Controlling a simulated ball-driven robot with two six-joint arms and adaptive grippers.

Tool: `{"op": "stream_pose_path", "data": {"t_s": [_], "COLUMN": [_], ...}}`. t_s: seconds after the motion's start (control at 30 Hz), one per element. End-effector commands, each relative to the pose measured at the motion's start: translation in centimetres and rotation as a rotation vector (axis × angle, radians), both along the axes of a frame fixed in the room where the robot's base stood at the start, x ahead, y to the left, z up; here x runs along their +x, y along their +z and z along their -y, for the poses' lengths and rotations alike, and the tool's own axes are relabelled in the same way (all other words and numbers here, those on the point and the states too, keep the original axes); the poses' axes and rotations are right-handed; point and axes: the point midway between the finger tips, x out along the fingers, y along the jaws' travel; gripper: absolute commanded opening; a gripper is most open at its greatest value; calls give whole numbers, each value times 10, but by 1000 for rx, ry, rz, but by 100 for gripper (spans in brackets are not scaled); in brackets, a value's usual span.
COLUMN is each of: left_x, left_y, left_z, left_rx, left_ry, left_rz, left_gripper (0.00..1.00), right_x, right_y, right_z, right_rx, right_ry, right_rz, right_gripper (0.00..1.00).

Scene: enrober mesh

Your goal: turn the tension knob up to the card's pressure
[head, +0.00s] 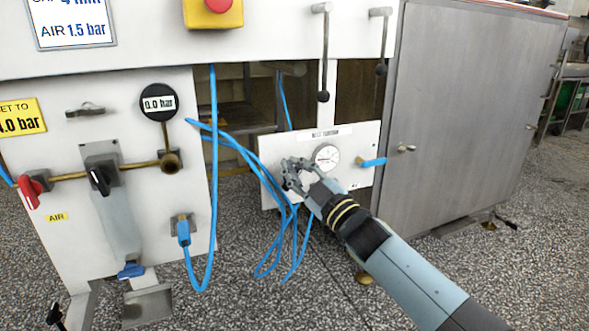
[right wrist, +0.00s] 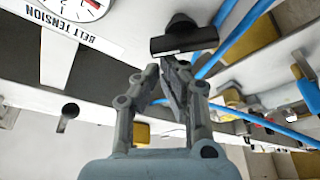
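A white panel (head: 350,187) in the head view carries a label reading belt tension and a round dial gauge (head: 326,157). The gauge also shows, cut off, in the right wrist view (right wrist: 75,8). My right gripper (head: 286,174) is in front of this panel, left of the gauge. In the right wrist view a dark bar-shaped part (right wrist: 183,40), perhaps the tension knob, is just past the fingertips (right wrist: 163,68). The fingertips look close together, but I cannot tell whether they touch. A white card (head: 72,22) shows 1.5 bar for air; its top is cut off. My left gripper is out of view.
Blue hoses (head: 245,155) hang left of my right gripper. A blue-handled valve (head: 373,162) sticks out right of the gauge. The left panel has a 0.0 bar display (head: 158,103), a red-handled valve (head: 31,190) and a yellow sign (head: 22,116). A grey cabinet (head: 465,110) stands right.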

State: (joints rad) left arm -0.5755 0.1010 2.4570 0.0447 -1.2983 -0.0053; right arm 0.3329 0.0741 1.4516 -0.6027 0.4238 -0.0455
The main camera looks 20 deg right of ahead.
Motion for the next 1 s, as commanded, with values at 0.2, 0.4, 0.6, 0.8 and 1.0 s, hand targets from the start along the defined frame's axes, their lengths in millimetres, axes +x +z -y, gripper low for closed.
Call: {"op": "stream_pose_path", "data": {"t_s": [0.2,0.4,0.6,0.8,1.0], "left_x": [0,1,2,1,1], "left_y": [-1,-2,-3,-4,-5], "left_z": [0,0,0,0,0], "left_rx": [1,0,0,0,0], "left_ry": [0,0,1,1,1], "left_rz": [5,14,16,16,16], "left_gripper": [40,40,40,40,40], "right_x": [0,0,0,0,0], "right_y": [-4,-4,-4,-5,-5], "right_z": [3,4,6,7,8], "right_rx": [44,88,132,175,216], "right_ry": [-3,-3,-3,-3,-3], "right_rz": [-11,-12,-14,-16,-16], "right_gripper": [0,0,0,0,0]}}
